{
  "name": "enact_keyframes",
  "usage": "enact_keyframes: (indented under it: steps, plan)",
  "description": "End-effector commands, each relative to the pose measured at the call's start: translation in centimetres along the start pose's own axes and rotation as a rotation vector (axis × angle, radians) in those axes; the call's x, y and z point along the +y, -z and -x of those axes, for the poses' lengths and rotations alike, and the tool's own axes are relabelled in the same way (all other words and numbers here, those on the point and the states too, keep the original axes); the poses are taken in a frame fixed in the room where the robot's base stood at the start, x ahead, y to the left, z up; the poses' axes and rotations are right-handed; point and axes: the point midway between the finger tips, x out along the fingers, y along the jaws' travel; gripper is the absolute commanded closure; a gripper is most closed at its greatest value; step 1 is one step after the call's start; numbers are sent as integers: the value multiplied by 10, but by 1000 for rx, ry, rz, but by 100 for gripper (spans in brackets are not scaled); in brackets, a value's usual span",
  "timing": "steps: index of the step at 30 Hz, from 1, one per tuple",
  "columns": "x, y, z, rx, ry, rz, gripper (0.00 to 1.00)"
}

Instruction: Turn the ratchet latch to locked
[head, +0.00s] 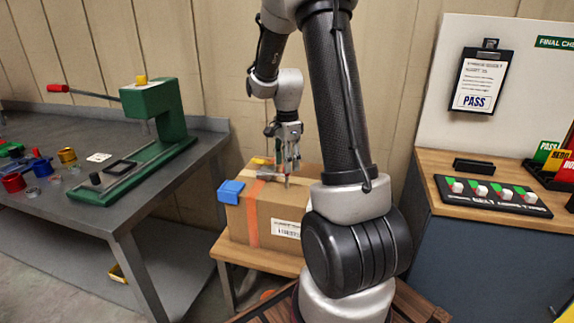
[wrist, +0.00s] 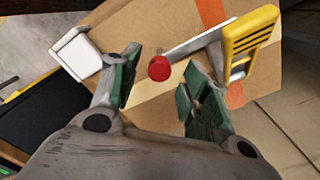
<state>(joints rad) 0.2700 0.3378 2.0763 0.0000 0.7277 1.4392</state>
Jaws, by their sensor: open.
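A cardboard box (head: 262,222) stands on a small wooden bench with an orange strap (head: 254,208) round it. On its top is the ratchet latch, with a yellow part (wrist: 250,38) and a silver lever (wrist: 196,42) ending in a red knob (wrist: 159,68). In the head view the latch (head: 264,174) is small and partly hidden by my gripper. My gripper (head: 290,165) points down over the box top. In the wrist view my gripper (wrist: 158,88) is open, with the red knob between its green-padded fingers, apparently touching neither. Its depth relative to the fingertips is unclear.
A blue corner piece (head: 231,191) sits on the box's left edge; a pale one (wrist: 75,52) shows in the wrist view. A grey workbench (head: 130,213) with a green press (head: 150,110) stands left. A wooden-topped counter (head: 480,220) stands right. My arm hides the box's right side.

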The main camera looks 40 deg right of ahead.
Motion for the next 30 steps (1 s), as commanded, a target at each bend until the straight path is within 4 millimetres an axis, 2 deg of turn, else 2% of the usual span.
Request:
enact_keyframes:
  steps: [9,15,20,30]
  plan:
    - [-1,0,71,1,5,0,54]
    - [0,0,99,0,3,0,54]
    - [0,0,106,0,1,0,54]
    - [0,0,106,0,1,0,54]
